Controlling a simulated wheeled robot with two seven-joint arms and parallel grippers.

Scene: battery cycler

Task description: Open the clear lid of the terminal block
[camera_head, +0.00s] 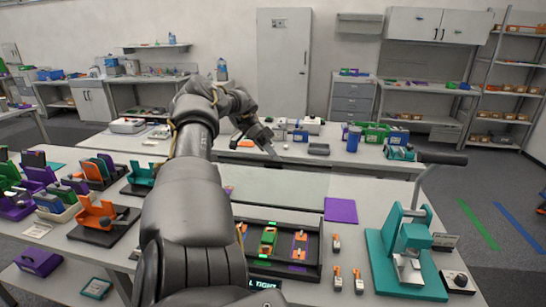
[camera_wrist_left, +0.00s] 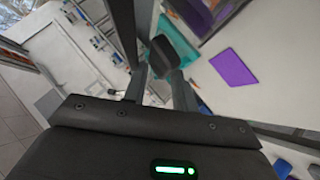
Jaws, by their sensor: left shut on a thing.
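The terminal block (camera_head: 274,268) seems to be the black tray holding green and orange parts, on the near table. A pale see-through panel (camera_head: 280,186), apparently its clear lid, shows just behind it, seemingly tilted up; its exact angle is unclear. My left arm reaches over the block, and my left gripper (camera_head: 272,150) is at the panel's far edge. In the left wrist view, my left gripper (camera_wrist_left: 160,85) has its fingers close together on a small dark piece (camera_wrist_left: 172,54), which looks like the lid's handle. My arm hides the block's left part. My right gripper is out of view.
A teal press (camera_head: 402,255) with a black-handled lever stands right of the block. Small orange-and-white connectors (camera_head: 337,277) lie between them. A purple mat (camera_head: 341,210) lies behind. Orange, purple and green holders (camera_head: 103,212) crowd the left. A second table stands beyond.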

